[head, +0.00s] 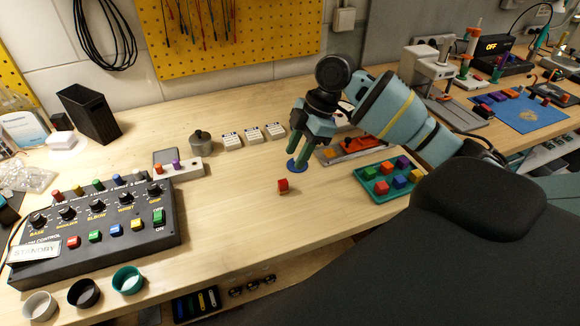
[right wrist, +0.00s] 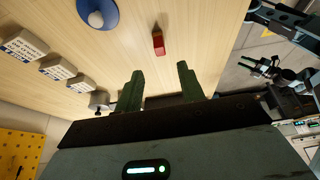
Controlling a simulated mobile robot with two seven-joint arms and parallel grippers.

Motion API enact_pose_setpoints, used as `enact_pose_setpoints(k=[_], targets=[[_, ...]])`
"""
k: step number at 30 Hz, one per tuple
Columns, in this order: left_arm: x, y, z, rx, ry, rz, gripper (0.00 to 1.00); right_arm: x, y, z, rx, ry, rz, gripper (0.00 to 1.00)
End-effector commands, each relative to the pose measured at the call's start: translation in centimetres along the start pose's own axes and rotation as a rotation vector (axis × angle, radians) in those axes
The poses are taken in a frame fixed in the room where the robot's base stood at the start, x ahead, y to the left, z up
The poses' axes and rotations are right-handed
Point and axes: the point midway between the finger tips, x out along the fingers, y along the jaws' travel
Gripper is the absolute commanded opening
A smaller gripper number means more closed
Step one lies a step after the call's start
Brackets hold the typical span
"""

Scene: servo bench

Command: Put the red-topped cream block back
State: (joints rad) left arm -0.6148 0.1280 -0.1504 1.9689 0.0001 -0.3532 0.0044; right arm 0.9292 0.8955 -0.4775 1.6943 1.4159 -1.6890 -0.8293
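A small red block (head: 283,185) stands alone on the bare wood in front of the blue disc; it also shows in the right wrist view (right wrist: 158,43), beyond the fingertips. I see its red faces; I cannot make out a cream part for sure. My right gripper (head: 297,158) hangs above the bench, behind the red block and over the blue disc (head: 290,163). Its two green fingers are apart with nothing between them in the right wrist view (right wrist: 160,76). The disc bears a pale round knob (right wrist: 96,19) there. My left gripper is not in view.
A green tray (head: 375,198) of coloured blocks stands right of the red block. Several cream labelled blocks (head: 253,136) sit behind, beside a metal pot (head: 201,142). A cream peg holder (head: 190,171) and control box (head: 100,235) stand left. Wood around the red block is clear.

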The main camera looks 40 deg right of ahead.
Motion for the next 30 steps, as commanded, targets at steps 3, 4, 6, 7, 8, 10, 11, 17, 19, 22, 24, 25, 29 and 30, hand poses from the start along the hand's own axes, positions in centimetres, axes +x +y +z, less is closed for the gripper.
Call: enact_pose_setpoints(k=[3, 4, 6, 7, 8, 10, 11, 17, 19, 22, 24, 25, 29, 30], targets=[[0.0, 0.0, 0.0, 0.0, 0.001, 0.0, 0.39, -1.5, 0.0, 0.0, 0.0, 0.0, 0.0, 0.39], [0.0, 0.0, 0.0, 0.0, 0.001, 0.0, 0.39, -1.7, 0.0, 0.0, 0.001, 0.0, 0.0, 0.39], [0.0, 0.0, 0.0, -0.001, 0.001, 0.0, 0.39, -2.1, 0.0, 0.0, 0.001, -0.001, -0.001, 0.39], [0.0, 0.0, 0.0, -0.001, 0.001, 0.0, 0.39, -2.2, 0.0, 0.0, 0.001, -0.001, -0.001, 0.39], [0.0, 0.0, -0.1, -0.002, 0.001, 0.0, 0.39, -2.3, 0.0, 0.0, 0.001, -0.001, -0.002, 0.39], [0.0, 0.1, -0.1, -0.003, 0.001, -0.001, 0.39, -2.4, 0.0, 0.0, 0.001, -0.001, -0.002, 0.39], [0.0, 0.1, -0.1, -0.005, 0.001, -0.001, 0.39, -2.4, 0.0, 0.0, 0.001, -0.001, -0.002, 0.39], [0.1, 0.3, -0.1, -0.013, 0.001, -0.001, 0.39, -2.4, 0.0, 0.0, 0.001, -0.001, -0.002, 0.39], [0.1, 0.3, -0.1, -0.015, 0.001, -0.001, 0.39, -2.2, -0.1, 0.0, 0.002, -0.002, -0.004, 0.39], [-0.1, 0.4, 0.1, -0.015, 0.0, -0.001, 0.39, -1.4, -0.5, 0.1, 0.008, -0.007, -0.01, 0.39], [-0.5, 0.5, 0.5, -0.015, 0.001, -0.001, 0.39, -0.3, -1.5, 0.3, 0.014, -0.014, -0.017, 0.39], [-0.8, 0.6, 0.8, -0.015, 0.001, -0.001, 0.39, 0.2, -2.2, 0.5, 0.017, -0.018, -0.019, 0.39], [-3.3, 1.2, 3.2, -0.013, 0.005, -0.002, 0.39, 2.4, -6.8, 1.2, 0.037, -0.037, -0.023, 0.39], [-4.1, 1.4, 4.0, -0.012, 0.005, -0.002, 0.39, 3.1, -8.2, 1.5, 0.044, -0.042, -0.024, 0.39]])
